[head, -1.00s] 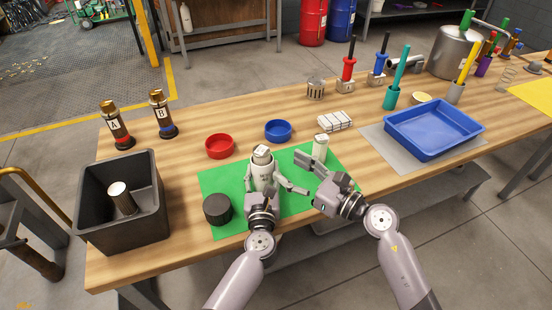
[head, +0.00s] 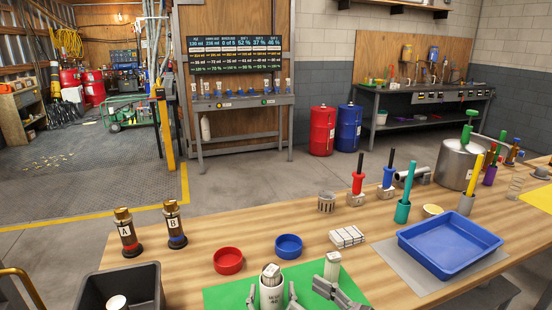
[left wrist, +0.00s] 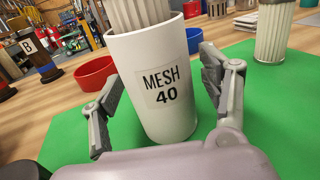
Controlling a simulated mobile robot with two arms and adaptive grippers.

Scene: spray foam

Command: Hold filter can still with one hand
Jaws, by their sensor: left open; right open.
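The filter can (head: 271,294) is a white cylinder on the green mat (head: 222,297), cut by the lower edge of the head view. In the left wrist view the can (left wrist: 160,85) is labelled MESH 40, stands upright, and has a pale ribbed filter (left wrist: 145,15) in its open top. My left gripper (left wrist: 163,112) is open, with one finger on each side of the can and no clear grip on it. My right gripper (head: 336,290) is open near a second ribbed pale cylinder (head: 332,266); whether they touch is unclear.
A red bowl (head: 228,262) and a blue bowl (head: 289,247) sit behind the mat. Bottles A (head: 127,232) and B (head: 174,224) and a dark bin (head: 148,283) are at left. A white block stack (head: 347,237) and a blue tray (head: 450,245) are to the right.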

